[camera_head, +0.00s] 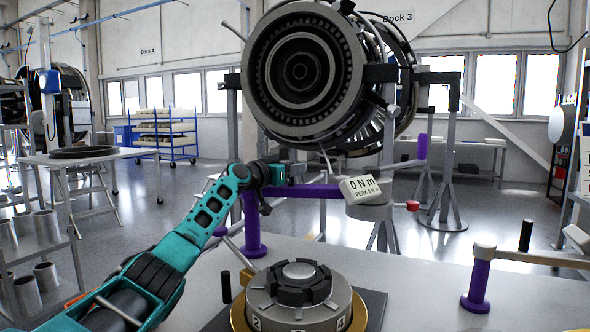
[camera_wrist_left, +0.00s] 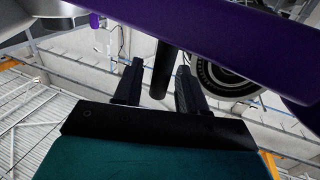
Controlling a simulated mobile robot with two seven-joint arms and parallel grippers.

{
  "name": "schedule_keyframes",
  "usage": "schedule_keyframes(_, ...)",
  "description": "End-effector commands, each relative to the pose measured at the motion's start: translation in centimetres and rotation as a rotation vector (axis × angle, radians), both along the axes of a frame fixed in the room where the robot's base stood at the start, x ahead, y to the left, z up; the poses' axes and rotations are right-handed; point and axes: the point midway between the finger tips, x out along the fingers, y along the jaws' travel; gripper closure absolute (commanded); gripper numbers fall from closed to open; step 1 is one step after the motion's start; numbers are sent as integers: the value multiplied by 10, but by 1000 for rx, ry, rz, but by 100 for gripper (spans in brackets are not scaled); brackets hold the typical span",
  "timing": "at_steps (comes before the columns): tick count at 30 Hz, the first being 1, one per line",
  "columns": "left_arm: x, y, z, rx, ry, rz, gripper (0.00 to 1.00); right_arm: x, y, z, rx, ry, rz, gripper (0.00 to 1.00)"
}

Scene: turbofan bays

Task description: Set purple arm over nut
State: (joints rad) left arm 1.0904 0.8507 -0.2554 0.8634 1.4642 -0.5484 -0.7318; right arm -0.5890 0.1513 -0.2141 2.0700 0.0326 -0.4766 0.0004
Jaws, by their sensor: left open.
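The purple arm (camera_head: 315,191) is a horizontal bar on a purple post (camera_head: 252,228), behind and above the nut. A grey box reading 0 Nm (camera_head: 361,189) sits at its right end. The nut (camera_head: 299,271) is a dark slotted ring with a pale centre, on a numbered round base at the front of the table. My left gripper (camera_head: 276,172) is at the bar's left part. In the left wrist view the purple bar (camera_wrist_left: 215,35) crosses the top, and a black rod (camera_wrist_left: 161,68) shows between the open fingers (camera_wrist_left: 157,85); contact cannot be told. My right gripper is out of view.
A large turbofan engine (camera_head: 302,70) hangs on a stand behind the table. Another purple post (camera_head: 478,283) with a pale horizontal bar and a black upright handle (camera_head: 526,235) stands at the right. A short black peg (camera_head: 226,287) stands left of the nut. The tabletop (camera_head: 415,280) between is clear.

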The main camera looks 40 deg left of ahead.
Motion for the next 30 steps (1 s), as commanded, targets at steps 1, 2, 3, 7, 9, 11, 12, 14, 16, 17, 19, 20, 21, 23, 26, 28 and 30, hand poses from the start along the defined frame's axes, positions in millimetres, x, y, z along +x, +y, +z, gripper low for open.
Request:
schedule_keyframes(1,0,0,0,0,0,0,59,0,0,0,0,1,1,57)
schedule_keyframes(2,0,0,0,0,0,0,59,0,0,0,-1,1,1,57)
schedule_keyframes(3,0,0,0,0,0,0,59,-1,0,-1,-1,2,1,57)
schedule_keyframes(7,0,0,0,0,0,0,68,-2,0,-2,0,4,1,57)
schedule_keyframes(9,0,0,0,0,0,0,74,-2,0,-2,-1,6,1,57)
schedule_keyframes(11,0,0,0,0,0,0,80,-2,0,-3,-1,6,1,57)
schedule_keyframes(12,0,0,0,0,0,0,84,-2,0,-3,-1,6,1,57)
schedule_keyframes(14,0,0,0,0,0,0,90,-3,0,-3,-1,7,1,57)
schedule_keyframes(16,0,0,0,0,0,0,96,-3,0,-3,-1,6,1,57)
schedule_keyframes(17,0,0,0,0,0,0,99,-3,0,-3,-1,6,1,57)
schedule_keyframes(19,0,0,0,0,-1,0,100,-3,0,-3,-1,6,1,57)
schedule_keyframes(20,0,0,0,0,-1,1,100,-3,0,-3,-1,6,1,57)
schedule_keyframes(21,0,0,0,0,-1,1,100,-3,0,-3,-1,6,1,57)
schedule_keyframes(23,0,0,0,0,-1,1,100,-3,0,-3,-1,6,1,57)
schedule_keyframes(26,0,0,0,0,-1,1,100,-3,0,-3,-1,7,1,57)
schedule_keyframes(28,0,0,0,0,-1,1,100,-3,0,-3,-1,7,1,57)
schedule_keyframes(30,0,0,0,0,-1,-1,100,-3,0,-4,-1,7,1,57)
